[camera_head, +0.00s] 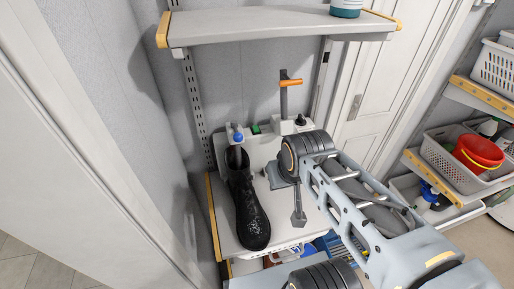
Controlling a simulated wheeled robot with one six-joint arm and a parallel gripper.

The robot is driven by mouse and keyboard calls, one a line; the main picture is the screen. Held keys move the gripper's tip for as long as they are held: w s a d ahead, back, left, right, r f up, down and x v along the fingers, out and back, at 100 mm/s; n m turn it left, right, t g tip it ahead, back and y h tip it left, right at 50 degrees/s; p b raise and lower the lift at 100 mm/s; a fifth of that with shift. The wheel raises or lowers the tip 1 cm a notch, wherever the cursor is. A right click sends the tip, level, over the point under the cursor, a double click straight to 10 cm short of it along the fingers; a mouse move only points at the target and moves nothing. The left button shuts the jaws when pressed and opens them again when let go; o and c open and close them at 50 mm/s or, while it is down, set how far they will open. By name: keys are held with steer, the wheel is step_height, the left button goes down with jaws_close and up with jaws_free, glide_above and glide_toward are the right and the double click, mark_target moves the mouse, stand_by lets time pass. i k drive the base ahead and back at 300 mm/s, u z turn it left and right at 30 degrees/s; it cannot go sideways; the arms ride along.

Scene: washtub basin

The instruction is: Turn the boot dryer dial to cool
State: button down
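The boot dryer (262,143) is a pale box at the back of the middle shelf, against the wall. On its top are a blue knob (238,137), a small green part (256,129) and a black knob (300,119). I cannot tell which knob is the dial, and no markings are readable. A black boot (248,205) stands in front of the dryer at its left. My arm reaches in from the lower right and covers the dryer's right front. A grey part at its end, probably my gripper (279,177), is mostly hidden by the wrist.
An upright post with an orange handle (291,81) rises behind the dryer. An upper shelf (270,27) overhangs it. Baskets and a red bucket (478,152) stand on shelves at the right.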

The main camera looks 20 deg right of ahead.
mark_target(300, 121)
steer(key=u, duration=0.1)
steer(key=k, duration=0.5)
steer(key=u, duration=1.2)
steer(key=k, duration=0.85)
steer(key=z, duration=1.35)
steer(key=i, duration=1)
steer(key=u, duration=0.05)
